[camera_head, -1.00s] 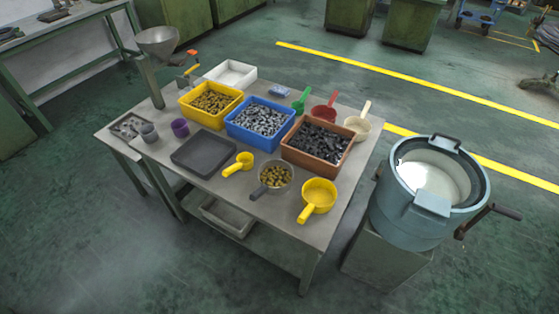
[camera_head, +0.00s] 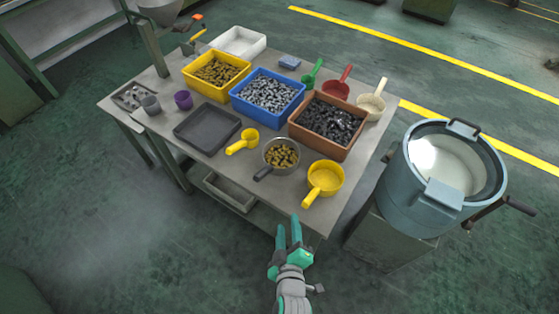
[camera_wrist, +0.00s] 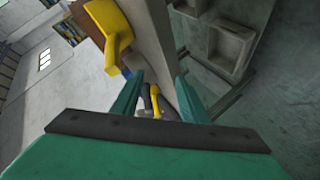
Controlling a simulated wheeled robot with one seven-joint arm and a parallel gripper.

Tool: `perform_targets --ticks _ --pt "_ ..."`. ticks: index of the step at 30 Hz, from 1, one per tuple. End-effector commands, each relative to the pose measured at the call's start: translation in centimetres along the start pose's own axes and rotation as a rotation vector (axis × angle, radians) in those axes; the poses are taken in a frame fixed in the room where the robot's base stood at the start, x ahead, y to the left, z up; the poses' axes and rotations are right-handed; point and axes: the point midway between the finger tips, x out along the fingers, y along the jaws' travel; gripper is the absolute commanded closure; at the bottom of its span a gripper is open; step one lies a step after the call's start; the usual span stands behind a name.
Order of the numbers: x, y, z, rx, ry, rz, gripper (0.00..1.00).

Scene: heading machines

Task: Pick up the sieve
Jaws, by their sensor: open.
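The sieve (camera_head: 268,169) looks like a round grey metal pan with a dark handle, holding brass-coloured pieces. It sits near the front edge of the table (camera_head: 222,168), its handle pointing to the lower left. My gripper (camera_head: 289,232) is open and empty, in front of the table's front edge and apart from the sieve. In the wrist view the green fingers (camera_wrist: 158,98) are spread. Dark and yellow handles show small between them; I cannot tell surely whether the dark one is the sieve's.
A yellow pan (camera_head: 326,177) stands right of the sieve and a small yellow scoop (camera_head: 244,141) left of it. Behind are a brown bin (camera_head: 322,149), a blue bin (camera_head: 262,118) and a yellow bin (camera_head: 210,92). A blue-grey drum machine (camera_head: 405,190) stands right of the table.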

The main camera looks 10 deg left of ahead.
Motion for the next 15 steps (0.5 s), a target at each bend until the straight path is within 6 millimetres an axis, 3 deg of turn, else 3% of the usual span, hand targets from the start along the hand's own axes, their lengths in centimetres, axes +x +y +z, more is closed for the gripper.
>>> perform_targets --ticks 1,6,15 --pt "1.6 0.8 -1.1 -0.069 0.024 -0.015 0.60" --pt "5.5 2.0 -4.4 -0.306 0.101 -0.081 0.60" --pt "8.8 3.3 -9.2 -0.595 0.227 -0.139 0.60"
